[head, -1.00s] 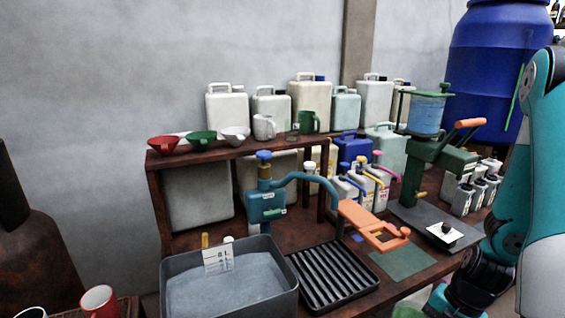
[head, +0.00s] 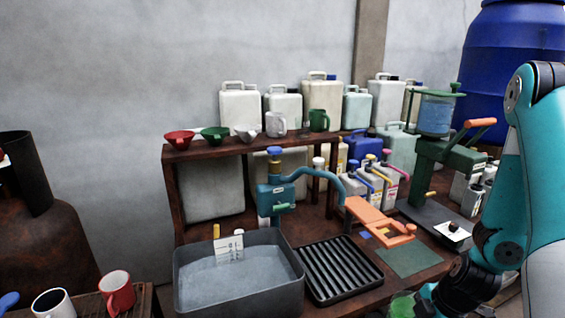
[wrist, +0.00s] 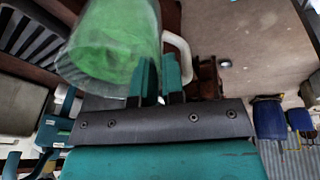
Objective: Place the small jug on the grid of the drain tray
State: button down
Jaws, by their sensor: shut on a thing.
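The small jug (wrist: 110,40) is a clear vessel with green contents and a white handle, large in the wrist view. My gripper (wrist: 160,80) is shut on it at the handle side; the exact grip on the handle is partly hidden. In the head view only a green part of the jug (head: 403,305) shows at the bottom edge, right of the drain tray and apart from it. The drain tray (head: 338,268) is black with a slatted grid, lies on the bench and is empty. Its slats also show in the wrist view (wrist: 30,40).
A grey basin (head: 236,290) stands directly left of the tray. A green press (head: 445,165) stands farther right. Mugs (head: 117,292) stand at the lower left. A shelf (head: 255,148) is behind.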

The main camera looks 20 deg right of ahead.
jog(key=w+a+f+m+h, duration=0.2)
jog(key=w+a+m+h, duration=0.1)
jog(key=w+a+m, duration=0.9)
jog(key=m, duration=0.2)
jog(key=shift+a+m+h, duration=0.3)
jog(key=shift+m+h, duration=0.1)
